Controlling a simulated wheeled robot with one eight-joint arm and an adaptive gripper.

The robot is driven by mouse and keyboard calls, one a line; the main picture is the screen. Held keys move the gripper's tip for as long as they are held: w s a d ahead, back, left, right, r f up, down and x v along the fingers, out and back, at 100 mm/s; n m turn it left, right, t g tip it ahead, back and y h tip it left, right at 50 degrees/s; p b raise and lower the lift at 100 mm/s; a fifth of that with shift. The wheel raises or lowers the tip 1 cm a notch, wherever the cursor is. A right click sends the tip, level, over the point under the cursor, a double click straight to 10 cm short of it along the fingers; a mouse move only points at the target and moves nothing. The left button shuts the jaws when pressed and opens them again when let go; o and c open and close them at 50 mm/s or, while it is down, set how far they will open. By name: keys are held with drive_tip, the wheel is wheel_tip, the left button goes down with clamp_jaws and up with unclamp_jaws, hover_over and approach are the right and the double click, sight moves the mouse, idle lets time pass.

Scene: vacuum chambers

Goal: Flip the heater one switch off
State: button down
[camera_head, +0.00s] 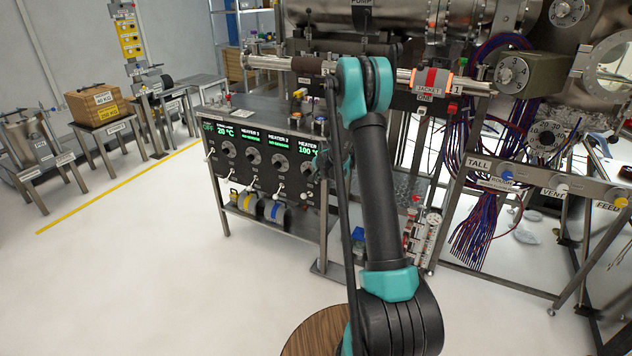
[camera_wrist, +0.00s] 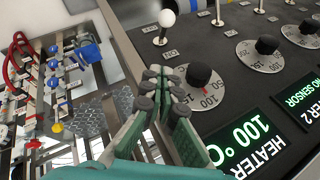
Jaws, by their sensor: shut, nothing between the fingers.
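The heater panel (camera_head: 265,170) is a black board with green displays, round dials and white-tipped lever switches. At its right end a display (camera_head: 308,150) reads 100 °C; the wrist view shows this display upside down (camera_wrist: 245,143). Beside it is a black dial knob (camera_wrist: 200,75). Beyond the knob stands the lever switch in line with it, with a white ball tip (camera_wrist: 166,18). My gripper (camera_wrist: 160,82) is shut and empty, beside the knob and apart from the switch ball. In the head view my arm hides most of the gripper.
More dials and levers, such as a neighbouring lever (camera_wrist: 217,10), stand close by on the panel. A rack with blue, red and yellow valves (camera_wrist: 75,60) lies beside the panel's end. Open floor (camera_head: 150,260) lies in front at left.

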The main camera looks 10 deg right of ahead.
hover_over(308, 194)
drive_tip(key=s+d, duration=0.3)
drive_tip(key=f, duration=0.6)
drive_tip(key=shift+w+a+f, duration=0.1)
drive_tip(key=shift+w, duration=0.1)
drive_tip(key=shift+w+a+f, duration=0.1)
drive_tip(key=shift+a+f, duration=1.2)
drive_tip(key=shift+f, duration=0.25)
